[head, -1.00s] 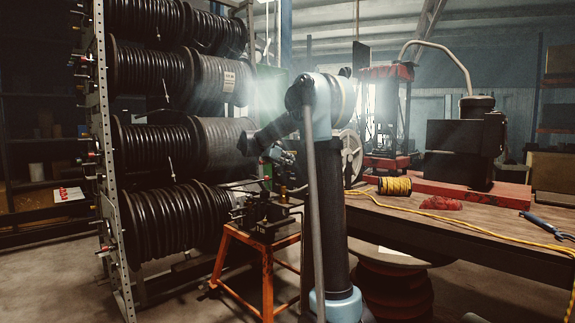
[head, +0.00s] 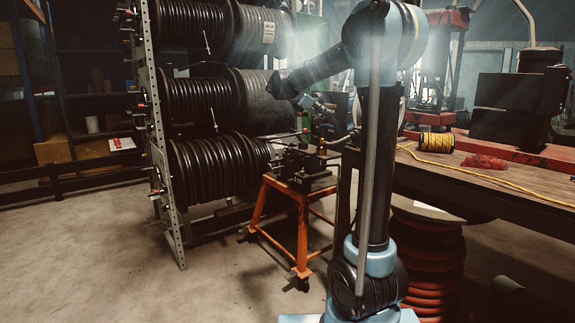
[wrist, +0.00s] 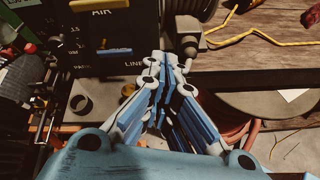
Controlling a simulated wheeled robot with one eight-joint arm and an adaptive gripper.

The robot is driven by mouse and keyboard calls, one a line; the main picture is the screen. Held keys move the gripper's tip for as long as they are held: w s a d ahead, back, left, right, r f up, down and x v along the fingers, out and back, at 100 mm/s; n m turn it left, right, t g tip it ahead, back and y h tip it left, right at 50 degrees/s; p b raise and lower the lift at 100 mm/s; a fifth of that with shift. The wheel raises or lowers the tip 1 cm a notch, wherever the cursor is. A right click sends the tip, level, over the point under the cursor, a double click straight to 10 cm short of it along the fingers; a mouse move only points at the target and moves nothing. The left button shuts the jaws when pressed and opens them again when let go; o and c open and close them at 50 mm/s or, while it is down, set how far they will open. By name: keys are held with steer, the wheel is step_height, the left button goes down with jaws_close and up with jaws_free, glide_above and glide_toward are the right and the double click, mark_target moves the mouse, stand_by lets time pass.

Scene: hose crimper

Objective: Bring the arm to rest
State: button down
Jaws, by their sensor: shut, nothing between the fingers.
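My arm stands upright in the middle of the head view, its black and light-blue upper link vertical and its elbow at the top edge. The forearm bends to the left and slightly down, toward the hose reels. My gripper (wrist: 168,80) shows in the wrist view with its blue and white fingers drawn together, nothing between them. Beyond the fingertips is a dark panel (wrist: 110,45) with white lettering and a yellow bar.
A rack of black hose reels (head: 215,170) stands left of my arm. A small machine on an orange stand (head: 262,215) is close behind it. A wooden workbench (head: 470,180) with a yellow cord spool (head: 436,142) is at right; red hose coils (head: 428,262) lie under it. Floor at front left is clear.

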steer(key=s+d+f+m+g+y, duration=0.2)
steer(key=s+d+f+m, duration=0.35)
steer(key=s, duration=0.75)
steer(key=s+d+f+m+g+y, duration=0.25)
steer(key=s+f+m, duration=0.35)
steer(key=s+f, duration=0.6)
steer(key=s+a+f+m+y, duration=0.2)
steer(key=s+f+m, duration=0.3)
steer(key=s+f, duration=0.3)
steer(key=s+a+f+m+y, duration=0.3)
steer(key=s+f, duration=0.5)
steer(key=s, duration=0.5)
steer(key=shift+s+a+f+m+y, duration=0.4)
steer(key=shift+a+m, duration=0.35)
steer(key=shift+m, duration=0.2)
steer(key=shift+w+f, duration=0.2)
steer(key=shift+w, duration=0.25)
